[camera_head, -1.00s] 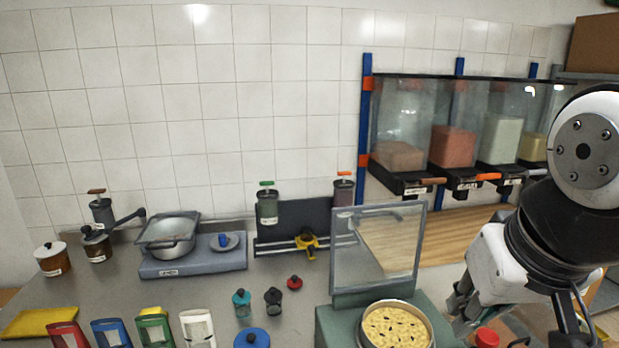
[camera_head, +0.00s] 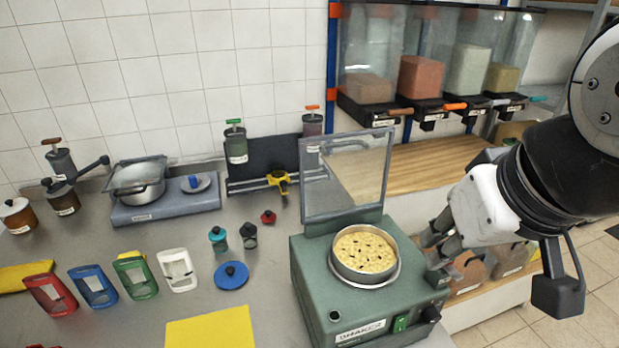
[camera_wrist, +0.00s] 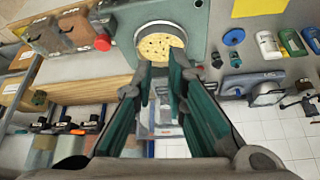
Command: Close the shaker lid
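The green shaker (camera_head: 325,285) stands at the counter's front right, its label and a green switch on the front. A round metal sieve (camera_head: 366,276) with yellow dark-flecked contents sits on top; the sieve also shows in the wrist view (camera_wrist: 160,46). The shaker lid (camera_head: 345,180), a clear panel in a grey frame, stands upright and open behind the sieve. In the wrist view it is partly hidden behind my fingers. My gripper (camera_wrist: 160,72) is open and empty, its teal-padded fingers apart. In the head view it is just right of the shaker, its fingertips partly hidden.
A yellow sheet (camera_head: 210,330) lies in front. Clear bins (camera_head: 420,70) with scoops hang behind, above a wooden shelf (camera_head: 440,160).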

